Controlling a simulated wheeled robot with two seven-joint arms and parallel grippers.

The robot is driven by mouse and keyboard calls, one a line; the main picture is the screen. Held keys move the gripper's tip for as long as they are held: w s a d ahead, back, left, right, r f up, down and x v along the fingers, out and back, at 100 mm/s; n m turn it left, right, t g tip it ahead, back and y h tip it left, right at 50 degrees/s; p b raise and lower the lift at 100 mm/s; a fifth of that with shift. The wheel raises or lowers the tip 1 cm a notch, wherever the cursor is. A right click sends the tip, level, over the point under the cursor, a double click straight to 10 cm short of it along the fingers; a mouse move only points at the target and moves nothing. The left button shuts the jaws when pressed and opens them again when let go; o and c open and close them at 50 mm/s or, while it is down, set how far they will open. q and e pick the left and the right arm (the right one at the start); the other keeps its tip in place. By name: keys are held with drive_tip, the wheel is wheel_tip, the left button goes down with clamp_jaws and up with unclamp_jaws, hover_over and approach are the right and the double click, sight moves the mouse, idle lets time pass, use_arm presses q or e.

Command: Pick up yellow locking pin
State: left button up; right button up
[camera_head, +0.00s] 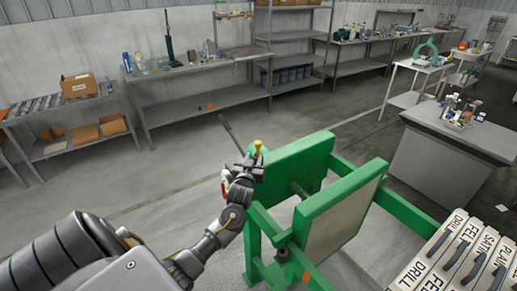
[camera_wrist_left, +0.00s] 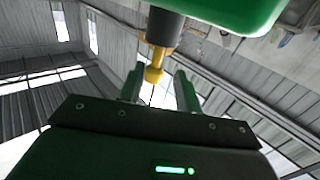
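The yellow locking pin (camera_head: 258,147) stands out at the left end of the green frame (camera_head: 299,163) in the head view, right by the tip of my left gripper (camera_head: 254,165). In the left wrist view the yellow pin (camera_wrist_left: 154,74) hangs from a dark cylindrical part (camera_wrist_left: 164,27) beneath a green body. My left gripper (camera_wrist_left: 160,90) has its two fingers apart, with the pin's knob appearing between them and nearer the left finger. A gap shows on each side; contact cannot be told. My right gripper is not in view.
The green frame's second upright plate (camera_head: 344,215) stands to the right of my left arm. Labelled boxes (camera_head: 455,255) sit at the lower right, and a grey cabinet (camera_head: 445,160) stands behind them. Workbenches (camera_head: 200,75) line the back wall. Floor left of the frame is open.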

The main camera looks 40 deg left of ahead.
sight(258, 150)
use_arm(q)
drive_tip(key=shift+w+a, duration=0.25)
drive_tip(key=shift+w, duration=0.2)
drive_tip(key=shift+w+r+p, duration=0.15)
drive_tip(key=shift+r+p, duration=0.05)
drive_tip(key=shift+p, duration=0.1)
drive_tip(key=p+x, duration=0.2)
drive_tip(key=x, duration=0.2)
drive_tip(key=shift+w+d+f, duration=0.1)
drive_tip(key=shift+w, duration=0.1)
drive_tip(key=shift+w+f, duration=0.1)
drive_tip(key=shift+w, duration=0.15)
clamp_jaws()
